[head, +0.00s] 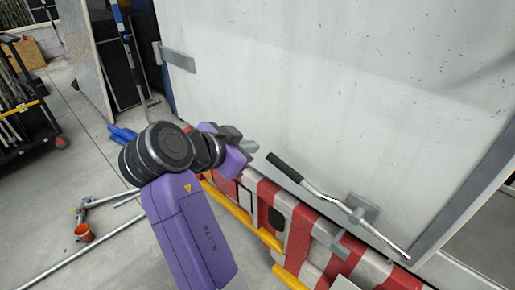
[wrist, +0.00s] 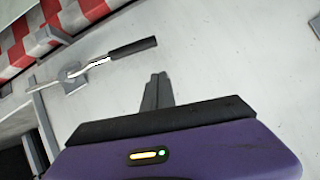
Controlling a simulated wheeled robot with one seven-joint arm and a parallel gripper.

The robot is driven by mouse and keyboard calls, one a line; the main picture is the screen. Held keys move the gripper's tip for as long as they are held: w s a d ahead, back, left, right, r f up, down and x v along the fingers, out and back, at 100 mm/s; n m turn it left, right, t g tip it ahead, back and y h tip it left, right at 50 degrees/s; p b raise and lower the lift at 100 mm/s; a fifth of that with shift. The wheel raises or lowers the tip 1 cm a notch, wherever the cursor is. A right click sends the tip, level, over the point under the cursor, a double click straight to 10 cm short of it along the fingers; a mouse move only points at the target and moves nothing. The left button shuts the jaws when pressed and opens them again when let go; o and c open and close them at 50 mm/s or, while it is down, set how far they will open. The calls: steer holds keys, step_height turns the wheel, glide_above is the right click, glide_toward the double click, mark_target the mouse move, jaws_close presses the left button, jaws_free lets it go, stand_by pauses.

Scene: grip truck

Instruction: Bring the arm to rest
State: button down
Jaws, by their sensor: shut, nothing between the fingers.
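My arm (head: 190,225) is purple and dark grey and reaches up from the bottom of the head view, bent at a round dark joint. My gripper (head: 250,147) is at its end, in front of the white truck panel and left of the lever handle. In the wrist view my gripper (wrist: 157,88) shows as dark fingers closed together with nothing between them. The lever handle (head: 285,168) has a black grip and a metal rod on the panel. It also shows in the wrist view (wrist: 132,48), apart from the fingers.
The white truck panel (head: 340,80) fills the right side. Below it runs a red and white striped bumper (head: 300,235) with a yellow rail (head: 240,225). A cart (head: 25,110) stands farther left.

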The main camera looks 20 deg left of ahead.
steer(key=shift+s+a+r, duration=0.1)
steer(key=shift+s+r, duration=0.2)
steer(key=shift+s, duration=0.1)
